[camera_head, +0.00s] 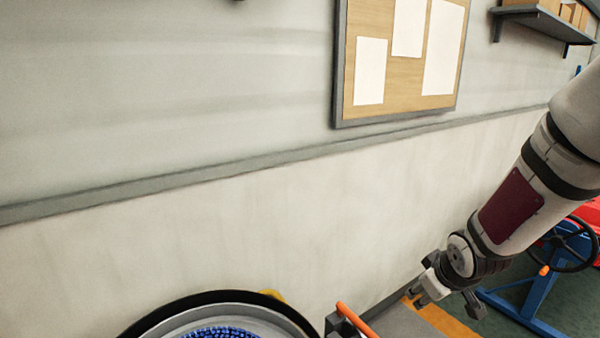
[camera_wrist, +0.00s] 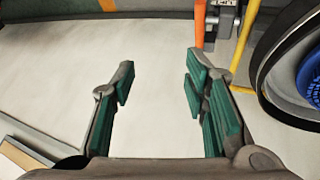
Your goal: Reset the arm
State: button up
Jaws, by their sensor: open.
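My arm comes in from the right edge of the head view and slants down to the left. My gripper (camera_head: 448,297) is at its lower end, near the wall and to the right of an orange bar. In the wrist view my gripper (camera_wrist: 160,85) is open, with its green-padded fingers apart. Nothing is between the fingers; pale wall shows behind them.
A round tank (camera_head: 225,312) with blue contents is at the bottom of the head view, beside the orange bar (camera_head: 355,319). A corkboard (camera_head: 388,75) and a shelf (camera_head: 535,17) are on the wall. A blue stand with a handwheel (camera_head: 565,245) is behind my arm.

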jog(key=s+a+r+m, duration=0.3)
jog(key=s+r, duration=0.6)
jog(key=r, duration=0.4)
jog(key=s+a+r+m, duration=0.1)
jog(key=s+a+r, duration=0.1)
jog(key=s, duration=0.5)
jog(key=s+a+r+m+g, duration=0.1)
jog(key=s+a+r, duration=0.2)
jog(key=s, duration=0.5)
jog(key=shift+s+a+r+y, duration=0.15)
jog(key=shift+a+r+y, duration=0.2)
jog(key=shift+r, duration=0.35)
